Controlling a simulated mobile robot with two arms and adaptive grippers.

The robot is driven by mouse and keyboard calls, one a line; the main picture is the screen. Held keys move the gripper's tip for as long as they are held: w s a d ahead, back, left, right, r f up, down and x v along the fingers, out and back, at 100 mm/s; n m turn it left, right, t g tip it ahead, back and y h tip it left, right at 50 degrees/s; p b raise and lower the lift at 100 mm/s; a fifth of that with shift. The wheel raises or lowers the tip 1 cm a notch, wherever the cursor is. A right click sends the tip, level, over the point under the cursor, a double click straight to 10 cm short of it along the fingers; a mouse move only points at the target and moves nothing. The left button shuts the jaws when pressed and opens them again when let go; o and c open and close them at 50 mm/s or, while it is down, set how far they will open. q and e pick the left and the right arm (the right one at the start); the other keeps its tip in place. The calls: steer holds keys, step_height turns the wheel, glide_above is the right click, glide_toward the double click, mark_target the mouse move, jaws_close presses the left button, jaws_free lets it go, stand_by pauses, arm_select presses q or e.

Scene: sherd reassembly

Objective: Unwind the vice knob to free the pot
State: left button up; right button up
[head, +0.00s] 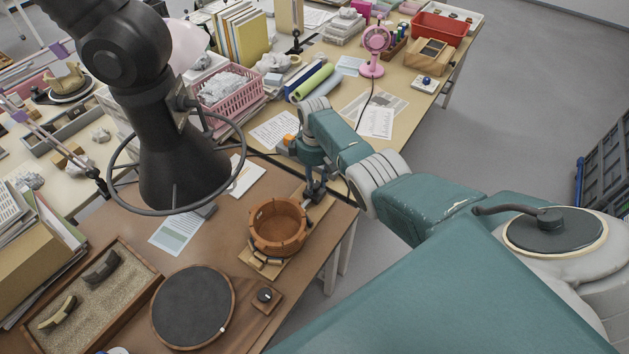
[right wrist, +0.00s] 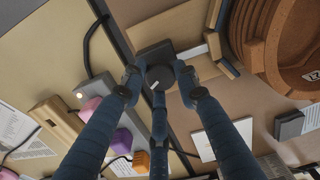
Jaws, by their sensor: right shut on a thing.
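The brown round pot (head: 278,225) stands upright in a wooden vice (head: 262,263) near the table's right edge. Small wooden blocks sit by its near side. In the right wrist view the pot (right wrist: 268,45) is at the upper right. My right gripper (head: 316,183) is at the far right side of the pot. In the right wrist view its dark blue fingers (right wrist: 157,78) are shut on the dark round vice knob (right wrist: 155,77), which has a white mark. The knob is hard to make out behind the fingers in the head view. My left gripper is not in view.
A dark turntable (head: 193,307) with a small dial block (head: 265,296) lies in front of the pot. A sand tray (head: 132,256) with sherds is at left. Papers lie behind the pot.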

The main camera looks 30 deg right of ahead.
mark_target(315, 184)
steer(key=n, duration=0.6)
steer(key=shift+n, duration=0.3)
steer(key=n+b, duration=0.1)
steer(key=n, duration=0.4)
steer(key=shift+n, duration=0.4)
steer(key=o, duration=1.2)
steer(key=shift+c, duration=0.2)
steer(key=shift+r, duration=0.1)
step_height(315, 184, up, 12)
